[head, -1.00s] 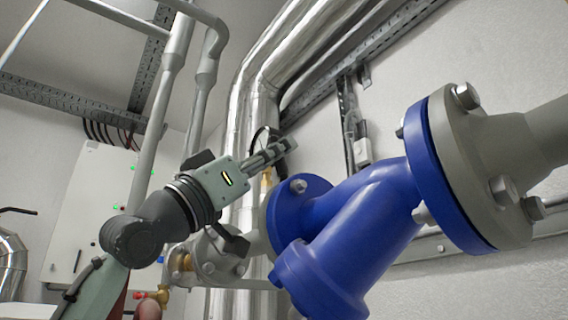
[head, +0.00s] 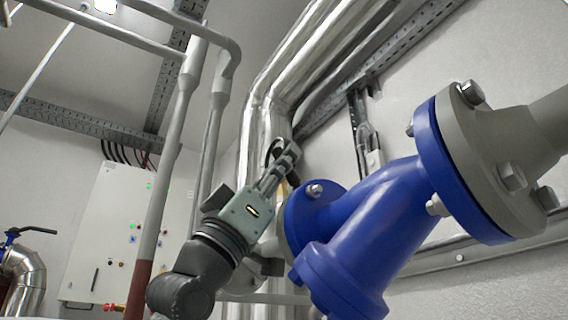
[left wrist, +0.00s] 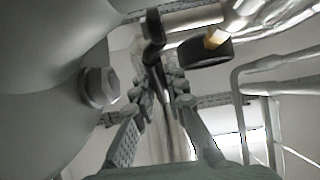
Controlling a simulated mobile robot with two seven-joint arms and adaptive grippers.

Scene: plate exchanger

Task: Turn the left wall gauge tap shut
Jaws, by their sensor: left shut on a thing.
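My left gripper (head: 287,158) reaches up in front of the shiny clad pipe, left of the blue strainer body. In the left wrist view its two fingers (left wrist: 165,90) are drawn close together on a dark, narrow lever (left wrist: 153,58), which appears to be the tap's handle. The lever runs up from between the fingertips toward a grey pipe. A dark round part with a brass-coloured piece (left wrist: 212,38) is just right of it. In the head view the gripper hides most of the tap, and the gauge face cannot be made out. My right gripper is not in view.
The blue strainer (head: 375,225) with its bolted grey flange (head: 490,160) fills the right side, close to my left gripper. Grey vertical pipes (head: 180,130) stand left of the gripper. A white control cabinet (head: 105,235) is at the back left.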

